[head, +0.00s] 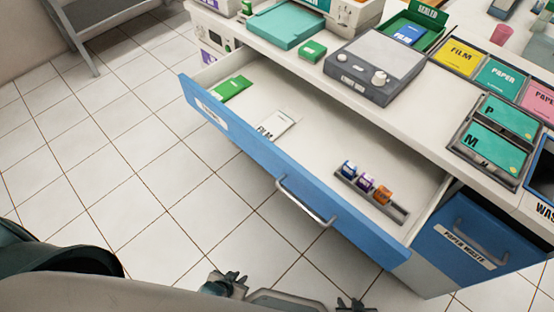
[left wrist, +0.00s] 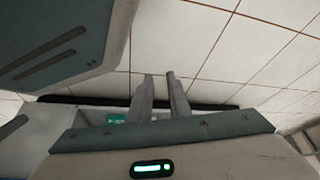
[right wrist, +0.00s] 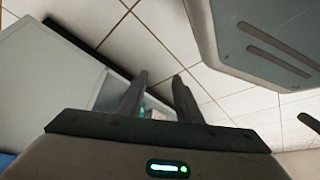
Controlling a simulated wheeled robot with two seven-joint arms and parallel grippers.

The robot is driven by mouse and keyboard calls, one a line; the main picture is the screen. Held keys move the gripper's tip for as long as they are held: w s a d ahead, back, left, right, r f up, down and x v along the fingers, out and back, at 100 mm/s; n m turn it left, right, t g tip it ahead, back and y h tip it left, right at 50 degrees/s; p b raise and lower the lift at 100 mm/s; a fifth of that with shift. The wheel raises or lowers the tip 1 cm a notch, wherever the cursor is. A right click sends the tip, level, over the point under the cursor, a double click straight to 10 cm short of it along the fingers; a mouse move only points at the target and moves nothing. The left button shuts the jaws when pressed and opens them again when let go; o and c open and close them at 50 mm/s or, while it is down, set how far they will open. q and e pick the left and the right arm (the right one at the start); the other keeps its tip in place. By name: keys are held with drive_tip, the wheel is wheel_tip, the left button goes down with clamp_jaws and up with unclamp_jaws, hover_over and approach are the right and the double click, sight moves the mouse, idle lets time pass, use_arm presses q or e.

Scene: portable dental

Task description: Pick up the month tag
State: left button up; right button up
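The blue-fronted drawer (head: 300,205) is pulled open.
A green packet (head: 232,88) and a white film packet (head: 274,125) lie in the drawer's left part. The drawer handle (head: 305,200) sticks out towards me. A grey device (head: 373,68), a sealer box (head: 412,35) and labelled trays (head: 497,135) crowd the counter above.

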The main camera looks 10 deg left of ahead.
use_arm(q)
drive_tip(key=o, duration=0.4)
drive_tip(key=shift+w+r, duration=0.15)
drive_tip(key=shift+r, duration=0.05)
drive_tip(key=shift+o, duration=0.2)
drive_tip(key=shift+w+d, duration=0.15)
drive_tip(key=shift+d, duration=0.1)
use_arm(e)
drive_tip(key=shift+w+a+r, duration=0.1)
drive_tip(key=shift+a+r, duration=0.1)
drive_tip(key=shift+a, duration=0.05)
use_arm(q)
drive_tip(key=shift+d, duration=0.1)
